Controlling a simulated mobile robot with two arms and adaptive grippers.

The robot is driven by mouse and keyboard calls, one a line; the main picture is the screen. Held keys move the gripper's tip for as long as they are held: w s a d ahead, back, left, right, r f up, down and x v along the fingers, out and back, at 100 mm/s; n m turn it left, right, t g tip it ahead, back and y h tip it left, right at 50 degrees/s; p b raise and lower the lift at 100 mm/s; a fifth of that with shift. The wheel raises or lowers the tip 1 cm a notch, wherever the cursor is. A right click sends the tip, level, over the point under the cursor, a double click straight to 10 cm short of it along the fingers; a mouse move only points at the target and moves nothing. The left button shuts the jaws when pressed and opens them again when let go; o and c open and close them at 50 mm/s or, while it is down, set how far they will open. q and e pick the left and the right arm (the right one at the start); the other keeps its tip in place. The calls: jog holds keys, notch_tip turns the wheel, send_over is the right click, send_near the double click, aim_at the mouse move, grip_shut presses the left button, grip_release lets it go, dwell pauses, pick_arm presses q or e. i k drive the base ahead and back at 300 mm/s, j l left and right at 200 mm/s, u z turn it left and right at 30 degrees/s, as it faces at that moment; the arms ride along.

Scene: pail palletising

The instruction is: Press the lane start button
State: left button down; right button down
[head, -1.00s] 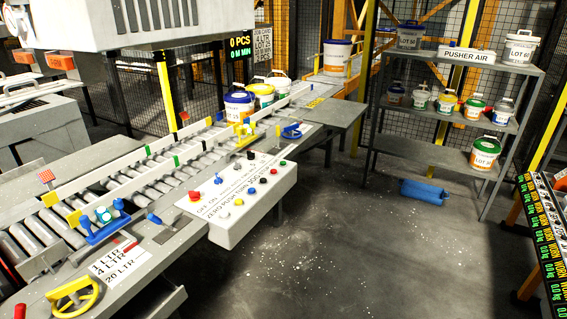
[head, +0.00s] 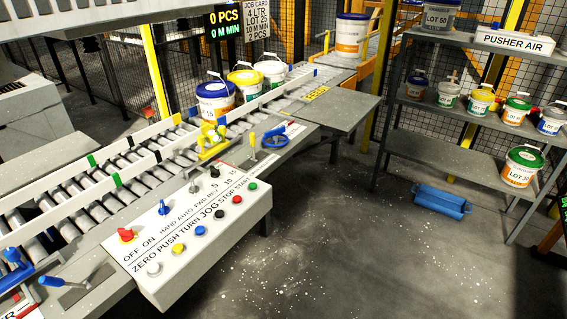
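The control panel (head: 205,246) is a pale sloped box on the near side of the roller conveyor. Its lower row holds white, yellow, blue, black, red and green buttons, beside the printed words ZERO, PUSH, TURN, JOG, STOP and START. The green button (head: 252,187) is at the far right end, by START. The red button (head: 237,199) sits beside it, by STOP. Above the row are a red knob on yellow (head: 126,234), a blue switch (head: 163,207) and black knobs. Neither of my grippers is in view, and nothing touches the panel.
Pails (head: 215,100) stand on the roller conveyor (head: 90,185) behind the panel. A grey side table (head: 335,118) juts out past it. A shelf (head: 450,162) with several pails stands at right, a blue cylinder (head: 441,200) by its foot. The floor before the panel is clear.

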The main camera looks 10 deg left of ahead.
aim_at(253, 185)
jog(key=i+l, duration=0.2)
jog(key=i, duration=0.25)
jog(key=i+l+z, duration=0.1)
jog(key=i+l, duration=0.15)
jog(key=i, duration=0.2)
